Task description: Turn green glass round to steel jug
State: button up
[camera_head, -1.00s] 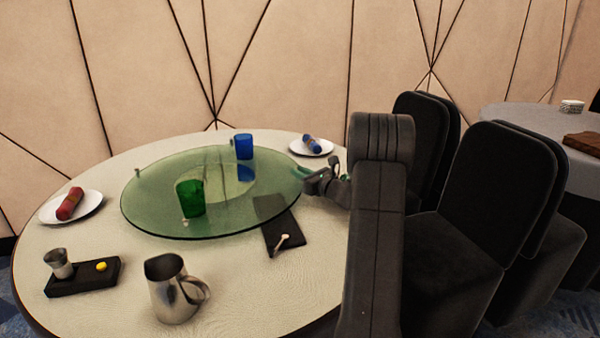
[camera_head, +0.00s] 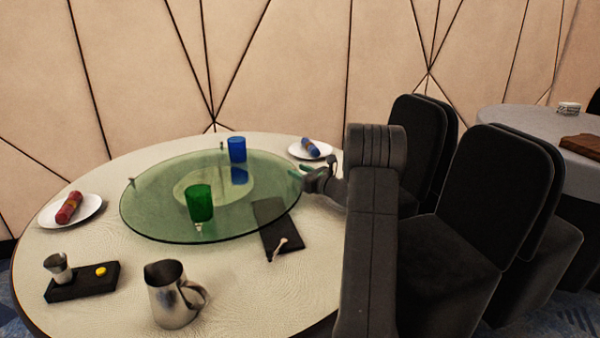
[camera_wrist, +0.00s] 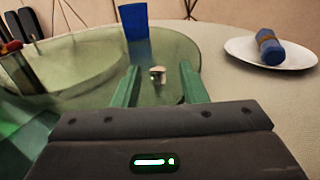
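A green glass (camera_head: 200,203) stands upright on a round glass turntable (camera_head: 150,215), near its front. The steel jug (camera_head: 170,297) stands on the table in front of the turntable, nearer to me and left of the green glass. My gripper (camera_head: 299,178) is at the turntable's right edge. In the wrist view my gripper (camera_wrist: 158,82) has its two green fingers apart. A small pale knob (camera_wrist: 157,74) on the turntable's rim shows between them; I cannot tell whether a finger touches it. The green glass is not clearly seen in the wrist view.
A blue glass (camera_head: 237,150) stands at the turntable's back and also shows in the wrist view (camera_wrist: 135,20). Plates with rolled napkins, a dark tray (camera_head: 85,283) with a small metal cup, and a dark slab (camera_head: 268,213) surround it. Black chairs (camera_head: 440,235) stand right.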

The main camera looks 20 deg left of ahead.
jog(key=v, duration=0.7)
jog(key=shift+s+d, duration=0.1)
jog(key=shift+d, duration=0.15)
jog(key=shift+a+f, duration=0.1)
jog(key=x, duration=0.7)
jog(key=shift+a, duration=0.25)
jog(key=s, duration=0.1)
jog(key=s+d+b, duration=0.1)
jog(key=s, duration=0.1)
jog(key=shift+s+d, duration=0.15)
jog(key=shift+s, duration=0.1)
jog(key=shift+s+d+t+b, duration=0.1)
jog(key=shift+s+t+b, duration=0.2)
jog(key=shift+s+b, duration=0.25)
